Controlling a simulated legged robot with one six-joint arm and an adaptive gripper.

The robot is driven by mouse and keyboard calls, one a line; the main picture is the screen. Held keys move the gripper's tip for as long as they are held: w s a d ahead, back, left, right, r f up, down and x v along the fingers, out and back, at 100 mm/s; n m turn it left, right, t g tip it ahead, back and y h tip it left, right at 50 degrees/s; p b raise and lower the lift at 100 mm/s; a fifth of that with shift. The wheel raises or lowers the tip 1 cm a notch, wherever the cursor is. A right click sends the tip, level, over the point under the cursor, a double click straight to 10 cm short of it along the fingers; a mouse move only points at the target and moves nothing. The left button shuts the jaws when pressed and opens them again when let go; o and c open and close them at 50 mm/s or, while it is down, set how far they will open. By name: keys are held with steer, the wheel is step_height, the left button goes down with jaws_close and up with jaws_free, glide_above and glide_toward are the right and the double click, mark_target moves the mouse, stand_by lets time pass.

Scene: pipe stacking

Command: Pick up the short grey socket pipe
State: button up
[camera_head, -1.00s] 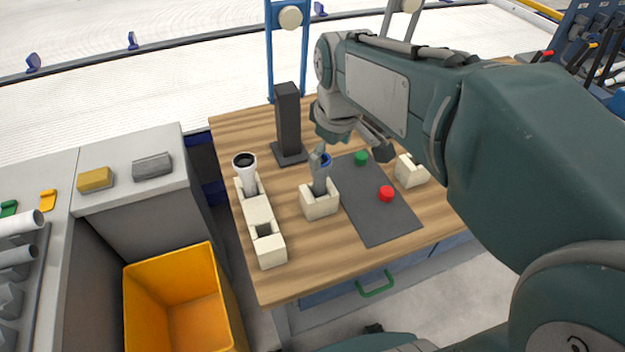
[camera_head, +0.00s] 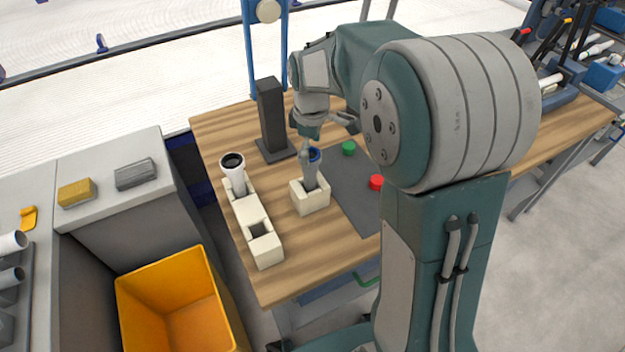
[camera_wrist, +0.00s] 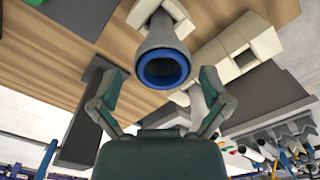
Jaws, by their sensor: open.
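The short grey socket pipe (camera_head: 311,174) has a blue ring at its open top. It stands slightly tilted in a cream block (camera_head: 309,200) on the wooden table. In the wrist view the pipe (camera_wrist: 160,38) shows its blue-rimmed mouth toward the camera. My gripper (camera_wrist: 161,74) is open, with one finger on each side of the mouth and visible gaps. In the head view my gripper (camera_head: 322,139) is just above and beside the pipe's top. The pipe's lower end is hidden in the block.
A white pipe with a black rim (camera_head: 235,178) stands in a long cream holder (camera_head: 250,215) to the left. A dark post (camera_head: 271,115) stands behind. A yellow bin (camera_head: 178,305) is front left.

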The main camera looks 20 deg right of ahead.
mark_target(310, 180)
steer(key=f, duration=0.4)
steer(key=shift+a+f, duration=0.35)
steer(key=shift+a, duration=0.05)
steer(key=shift+d+f, duration=0.2)
steer(key=shift+f, duration=0.05)
steer(key=shift+d, duration=0.2)
steer(key=shift+c, duration=0.6)
steer(key=c, duration=0.9)
steer(key=shift+s+a, duration=0.1)
steer(key=shift+a, duration=0.1)
steer(key=shift+c, duration=0.5)
